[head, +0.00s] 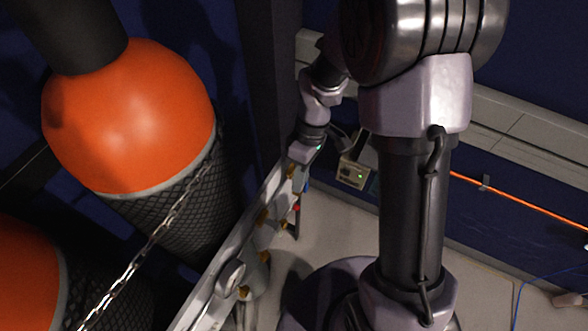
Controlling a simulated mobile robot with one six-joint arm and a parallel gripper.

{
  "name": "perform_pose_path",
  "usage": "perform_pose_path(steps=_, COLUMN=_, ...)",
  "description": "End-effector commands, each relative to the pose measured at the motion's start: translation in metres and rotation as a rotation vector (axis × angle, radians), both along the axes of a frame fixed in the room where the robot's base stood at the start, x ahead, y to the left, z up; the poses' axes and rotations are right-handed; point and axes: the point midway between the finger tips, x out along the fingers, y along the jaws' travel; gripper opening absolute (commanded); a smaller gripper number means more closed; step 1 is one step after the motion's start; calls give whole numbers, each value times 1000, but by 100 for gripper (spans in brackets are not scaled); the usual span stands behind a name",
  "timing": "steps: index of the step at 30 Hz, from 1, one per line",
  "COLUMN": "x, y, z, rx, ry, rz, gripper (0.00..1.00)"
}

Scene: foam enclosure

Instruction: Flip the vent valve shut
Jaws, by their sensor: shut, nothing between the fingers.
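My gripper (300,160) is at the end of my arm, above the far end of a pale metal rail (215,290) with brass-coloured fittings (263,217). It is shut and empty, and its fingertips are small and hard to make out. Just below it are a small red part (297,208) and a dark upright piece on or beside the rail. The vent valve cannot be told apart surely from the other fittings, and its lever position is too small to read. Whether my gripper touches any fitting cannot be told.
Large orange-topped cylinders (135,115) in black mesh stand at the left, with a chain (150,240) across them. An orange cable (520,195) runs along the right wall. Pale floor lies below.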

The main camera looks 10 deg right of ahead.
Motion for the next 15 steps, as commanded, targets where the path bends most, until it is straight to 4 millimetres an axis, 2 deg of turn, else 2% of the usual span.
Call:
perform_pose_path(steps=3, x=-8, y=5, z=-29, rx=-1, ry=3, rz=0, gripper=0)
perform_pose_path(steps=10, x=-21, y=15, z=-77, rx=0, ry=4, rz=-1, gripper=0)
perform_pose_path(steps=12, x=-26, y=19, z=-87, rx=-1, ry=1, rz=-1, gripper=0)
perform_pose_path(steps=15, x=-39, y=30, z=-85, rx=-1, ry=-1, rz=-1, gripper=0)
